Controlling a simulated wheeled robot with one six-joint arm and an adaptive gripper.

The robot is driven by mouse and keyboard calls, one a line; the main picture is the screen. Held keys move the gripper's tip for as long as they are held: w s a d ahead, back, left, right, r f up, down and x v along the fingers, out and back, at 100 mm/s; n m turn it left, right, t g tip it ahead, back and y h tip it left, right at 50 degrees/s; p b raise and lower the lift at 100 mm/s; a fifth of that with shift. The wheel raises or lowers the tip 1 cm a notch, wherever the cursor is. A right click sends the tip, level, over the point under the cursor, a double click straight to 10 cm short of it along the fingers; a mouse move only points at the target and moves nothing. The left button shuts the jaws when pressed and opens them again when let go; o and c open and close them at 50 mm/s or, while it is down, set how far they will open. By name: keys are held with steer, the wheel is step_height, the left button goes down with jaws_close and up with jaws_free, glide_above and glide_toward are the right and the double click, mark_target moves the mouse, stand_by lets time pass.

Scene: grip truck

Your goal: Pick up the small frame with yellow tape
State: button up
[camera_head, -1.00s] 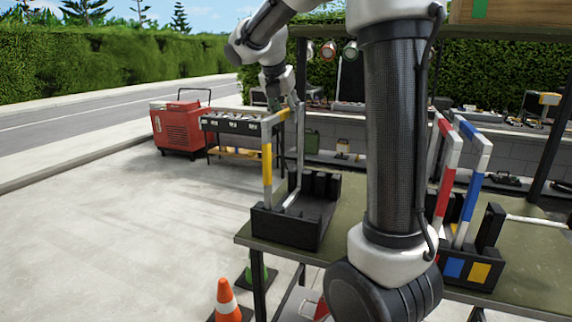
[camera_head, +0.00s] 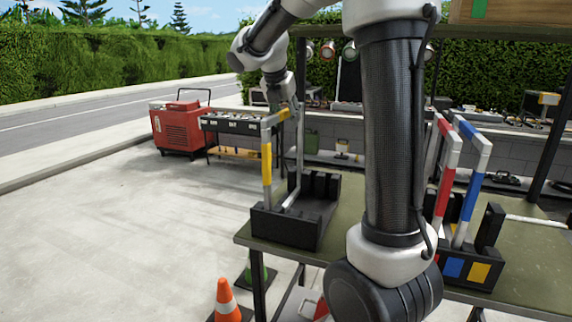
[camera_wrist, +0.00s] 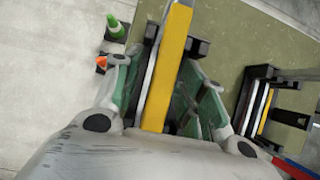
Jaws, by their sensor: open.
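The small frame with yellow tape (camera_head: 267,163) stands upright in a black slotted holder (camera_head: 285,228) on the left part of the green tabletop. In the wrist view its yellow-taped bar (camera_wrist: 166,70) runs between the two fingers of my gripper (camera_wrist: 165,85). The gripper is open, with one finger on each side of the bar. Whether either finger touches the bar cannot be told. In the head view my gripper (camera_head: 283,108) is at the top bar of the frame, partly hidden behind it.
Frames with red tape (camera_head: 446,190) and blue tape (camera_head: 472,195) stand in a second holder (camera_head: 468,268) on the right. A traffic cone (camera_head: 227,300) stands on the ground at front left. A red machine (camera_head: 181,128) stands farther back. The paving at left is clear.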

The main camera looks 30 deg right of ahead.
jaws_close()
steer(key=shift+r, duration=0.1)
stand_by(0.3)
step_height(320, 180, up, 29)
steer(key=shift+r, duration=0.2)
stand_by(1.6)
